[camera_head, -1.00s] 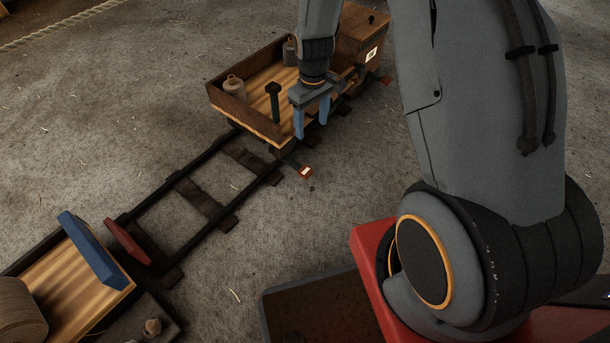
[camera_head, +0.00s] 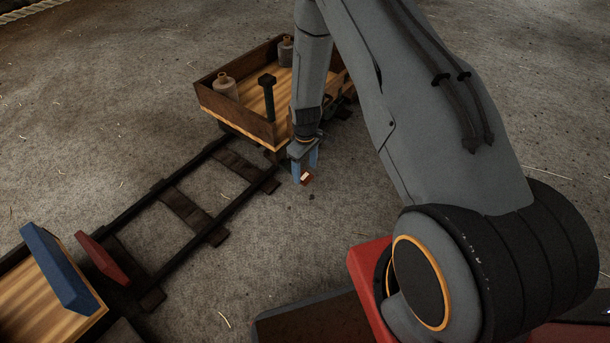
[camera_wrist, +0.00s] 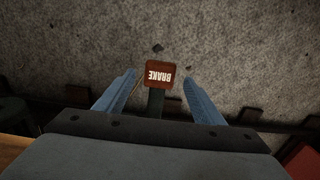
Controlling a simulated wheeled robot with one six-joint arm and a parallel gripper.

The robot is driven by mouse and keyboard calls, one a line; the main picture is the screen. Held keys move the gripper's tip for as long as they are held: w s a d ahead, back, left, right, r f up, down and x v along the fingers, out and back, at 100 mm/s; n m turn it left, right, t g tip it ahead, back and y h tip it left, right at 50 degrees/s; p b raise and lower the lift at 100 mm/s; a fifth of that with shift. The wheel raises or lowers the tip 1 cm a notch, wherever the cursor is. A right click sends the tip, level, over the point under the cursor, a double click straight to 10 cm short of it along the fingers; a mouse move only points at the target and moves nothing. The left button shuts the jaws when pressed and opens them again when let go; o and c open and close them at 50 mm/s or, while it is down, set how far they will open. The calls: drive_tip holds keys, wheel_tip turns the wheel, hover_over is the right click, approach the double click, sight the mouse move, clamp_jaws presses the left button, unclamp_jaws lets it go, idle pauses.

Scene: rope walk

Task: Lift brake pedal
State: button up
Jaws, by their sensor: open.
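The brake pedal (camera_wrist: 160,74) is a small red-brown plate with white "BRAKE" lettering, upside down in the wrist view, on a dark lever. It lies between the two blue fingers of my gripper (camera_wrist: 158,88), which are spread apart with a gap on each side of it. In the head view the pedal (camera_head: 306,178) shows low beside the wagon, at the fingertips of my gripper (camera_head: 304,170). The fingers point down. Whether they are level with the pedal is hard to tell.
The wooden wagon (camera_head: 232,112) holds two spools and a dark post beside my forearm. Track rails (camera_head: 150,200) run to the lower left, where another wagon with a blue board (camera_head: 58,268) and a red board (camera_head: 102,257) stands. The floor right of the pedal is clear.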

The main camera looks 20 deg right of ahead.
drive_tip(key=shift+f+b, duration=0.4)
drive_tip(key=shift+f, duration=0.95)
